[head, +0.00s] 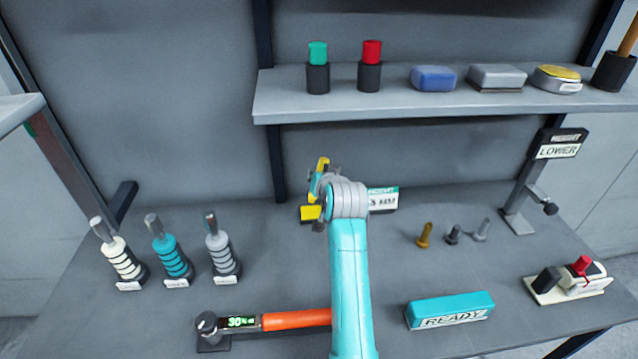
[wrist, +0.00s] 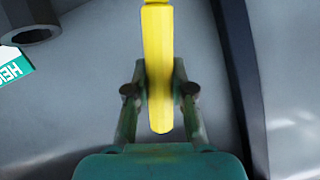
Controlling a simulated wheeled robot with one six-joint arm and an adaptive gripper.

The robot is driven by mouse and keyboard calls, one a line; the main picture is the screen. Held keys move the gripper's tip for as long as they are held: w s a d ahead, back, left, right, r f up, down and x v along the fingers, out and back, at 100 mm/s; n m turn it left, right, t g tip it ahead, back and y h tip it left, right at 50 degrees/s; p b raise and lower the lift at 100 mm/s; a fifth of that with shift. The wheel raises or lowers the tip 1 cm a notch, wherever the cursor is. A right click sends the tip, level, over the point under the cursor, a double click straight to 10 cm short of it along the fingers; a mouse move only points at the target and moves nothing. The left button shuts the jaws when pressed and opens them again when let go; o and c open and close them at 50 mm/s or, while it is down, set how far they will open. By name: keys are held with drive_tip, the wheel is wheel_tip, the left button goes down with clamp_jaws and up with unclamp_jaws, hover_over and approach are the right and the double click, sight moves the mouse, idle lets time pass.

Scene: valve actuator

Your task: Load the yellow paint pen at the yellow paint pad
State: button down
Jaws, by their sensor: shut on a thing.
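My gripper (wrist: 159,92) is shut on the yellow paint pen (wrist: 158,60), which shows as a long yellow bar between the two fingers in the wrist view. In the head view the yellow pen (head: 322,164) shows just above the end of my arm, near the back of the table.
A green-and-white sign (head: 384,200) stands right behind my wrist. A shelf (head: 430,103) above holds green and red pens in dark holders, blocks and a yellow-topped tin.

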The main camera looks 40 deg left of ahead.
sight(319, 167)
drive_tip(key=shift+r, duration=1.75)
